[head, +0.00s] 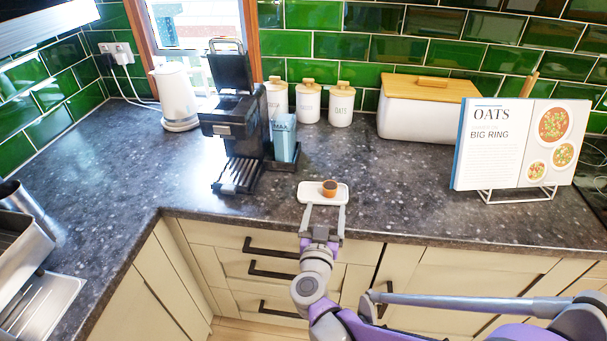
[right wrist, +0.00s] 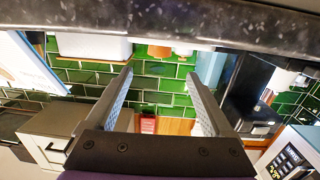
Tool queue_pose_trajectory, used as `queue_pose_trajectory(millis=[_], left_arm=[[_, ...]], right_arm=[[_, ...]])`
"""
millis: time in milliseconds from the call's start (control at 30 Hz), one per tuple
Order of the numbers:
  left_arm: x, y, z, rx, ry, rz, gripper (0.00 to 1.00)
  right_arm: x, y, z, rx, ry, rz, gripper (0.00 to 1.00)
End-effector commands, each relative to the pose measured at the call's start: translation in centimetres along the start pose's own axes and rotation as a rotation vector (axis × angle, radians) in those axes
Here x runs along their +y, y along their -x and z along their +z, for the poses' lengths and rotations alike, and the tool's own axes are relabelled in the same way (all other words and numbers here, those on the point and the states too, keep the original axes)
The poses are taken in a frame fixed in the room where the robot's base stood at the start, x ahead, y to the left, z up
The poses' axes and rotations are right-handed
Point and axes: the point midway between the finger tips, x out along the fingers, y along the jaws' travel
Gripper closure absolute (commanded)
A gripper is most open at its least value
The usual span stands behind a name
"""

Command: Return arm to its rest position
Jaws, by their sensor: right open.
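My right gripper (head: 325,208) is open at the front edge of the counter, its two fingers pointing at a small white tray (head: 309,190). A small brown and orange pod-like item (head: 329,187) stands on the tray. I cannot tell whether the fingertips touch the tray. In the right wrist view the right gripper (right wrist: 160,73) has its fingers wide apart, with nothing held between them. My left gripper is in neither view.
The dark counter (head: 390,190) has free room right of the tray. Drawer handles (head: 270,272) protrude below.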

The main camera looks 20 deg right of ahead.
Motion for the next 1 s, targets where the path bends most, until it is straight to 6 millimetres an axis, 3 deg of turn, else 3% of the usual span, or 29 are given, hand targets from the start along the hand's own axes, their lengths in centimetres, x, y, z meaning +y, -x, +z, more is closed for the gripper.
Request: queue_pose_trajectory(millis=[167, 333, 467, 600, 667, 800, 1000], left_arm=[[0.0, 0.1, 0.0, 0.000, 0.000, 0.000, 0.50], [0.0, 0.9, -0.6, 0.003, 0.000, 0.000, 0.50], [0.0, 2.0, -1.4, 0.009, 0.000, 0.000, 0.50], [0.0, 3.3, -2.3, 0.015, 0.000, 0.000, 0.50], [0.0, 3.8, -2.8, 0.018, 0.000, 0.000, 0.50], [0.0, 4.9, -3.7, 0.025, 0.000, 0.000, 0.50], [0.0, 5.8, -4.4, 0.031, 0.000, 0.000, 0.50]], right_arm=[[-0.2, 0.0, -0.2, 0.003, -0.002, -0.011, 0.13], [-3.1, 1.2, -3.5, 0.037, -0.018, -0.197, 0.13], [-7.3, 4.7, -5.9, -0.015, -0.006, -0.479, 0.13], [-9.2, 10.0, -4.6, -0.233, 0.064, -0.715, 0.13], [-8.7, 12.3, -3.1, -0.364, 0.109, -0.765, 0.13], [-4.7, 17.0, 0.7, -0.681, 0.217, -0.745, 0.13], [1.9, 20.6, 3.5, -0.960, 0.315, -0.574, 0.13]])
